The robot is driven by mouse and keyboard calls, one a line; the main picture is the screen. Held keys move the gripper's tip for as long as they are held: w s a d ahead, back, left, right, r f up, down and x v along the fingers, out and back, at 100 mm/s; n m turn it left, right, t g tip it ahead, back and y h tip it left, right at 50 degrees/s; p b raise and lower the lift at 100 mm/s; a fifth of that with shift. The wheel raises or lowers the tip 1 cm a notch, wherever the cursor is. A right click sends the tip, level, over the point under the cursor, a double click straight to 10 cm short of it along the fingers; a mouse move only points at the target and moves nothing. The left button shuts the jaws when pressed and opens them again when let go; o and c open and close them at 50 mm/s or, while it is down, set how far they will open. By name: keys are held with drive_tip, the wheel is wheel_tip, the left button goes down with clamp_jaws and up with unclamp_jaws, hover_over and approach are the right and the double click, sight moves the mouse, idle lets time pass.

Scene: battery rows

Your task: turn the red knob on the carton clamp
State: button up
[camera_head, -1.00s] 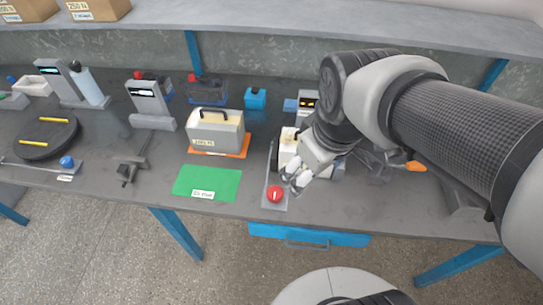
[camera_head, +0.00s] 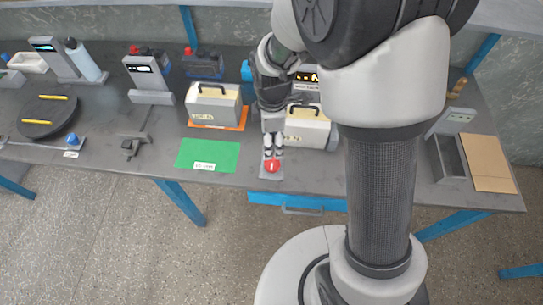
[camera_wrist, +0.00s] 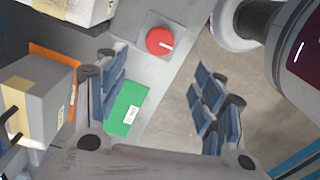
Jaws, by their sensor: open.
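The red knob (camera_head: 272,166) sits on a small grey plate at the table's front edge. In the wrist view the red knob (camera_wrist: 160,41) is round with a white pointer line, beyond my fingertips. My gripper (camera_head: 273,149) points down just behind and above the knob. In the wrist view my gripper (camera_wrist: 158,75) has its two fingers wide apart with nothing between them. A pale carton (camera_head: 308,127) with a dark handle stands behind the knob, partly hidden by my arm. The rest of the clamp is hard to make out.
A green mat (camera_head: 208,154) lies left of the knob. A second handled carton (camera_head: 213,104) stands on an orange mat (camera_head: 240,121) behind it. A blue drawer (camera_head: 325,202) is under the table edge. A brown board (camera_head: 487,163) lies at the right.

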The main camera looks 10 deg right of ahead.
sight(272, 163)
wheel_tip(272, 163, down, 13)
drive_tip(key=b, duration=0.3)
drive_tip(key=shift+r+b, duration=0.2)
drive_tip(key=shift+b, duration=0.15)
drive_tip(key=shift+c, duration=0.4)
drive_tip(key=c, duration=1)
